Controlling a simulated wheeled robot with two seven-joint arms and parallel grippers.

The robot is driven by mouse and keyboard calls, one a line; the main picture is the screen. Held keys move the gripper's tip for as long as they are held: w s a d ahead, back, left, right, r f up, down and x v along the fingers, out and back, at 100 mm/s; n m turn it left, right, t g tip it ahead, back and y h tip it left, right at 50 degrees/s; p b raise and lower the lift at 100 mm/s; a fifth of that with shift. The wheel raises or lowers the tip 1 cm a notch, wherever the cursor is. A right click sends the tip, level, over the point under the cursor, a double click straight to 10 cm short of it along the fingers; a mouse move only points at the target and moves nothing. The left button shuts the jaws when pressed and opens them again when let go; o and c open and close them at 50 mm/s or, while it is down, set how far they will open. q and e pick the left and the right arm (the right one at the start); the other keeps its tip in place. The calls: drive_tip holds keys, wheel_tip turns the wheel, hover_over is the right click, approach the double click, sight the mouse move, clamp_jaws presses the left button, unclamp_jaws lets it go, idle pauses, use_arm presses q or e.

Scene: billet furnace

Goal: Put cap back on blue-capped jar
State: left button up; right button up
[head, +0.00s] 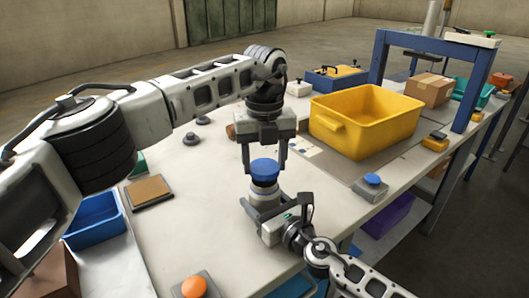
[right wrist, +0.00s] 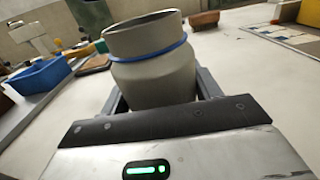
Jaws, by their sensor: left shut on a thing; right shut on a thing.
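The blue cap (head: 264,164) is between the fingers of my left gripper (head: 264,170), which is shut on it and points straight down. The grey jar (head: 264,187) stands upright directly below the cap in the head view. In the right wrist view the jar (right wrist: 150,78) has an open round mouth and a blue band around its neck, with no cap on it. My right gripper (head: 265,207) is shut around the jar body from the near side. The gap between cap and jar mouth cannot be judged in the head view.
A yellow bin (head: 365,122) stands behind and right of the jar. A blue button box (head: 371,187) is to the right, an orange button (head: 194,287) at the front. A brown pad (head: 149,191) and blue tray (head: 94,220) lie left. The tabletop left of the jar is clear.

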sight(264, 196)
idle(0.4)
use_arm(q)
drive_tip(key=shift+f, duration=0.85)
drive_tip(key=shift+f, duration=0.55)
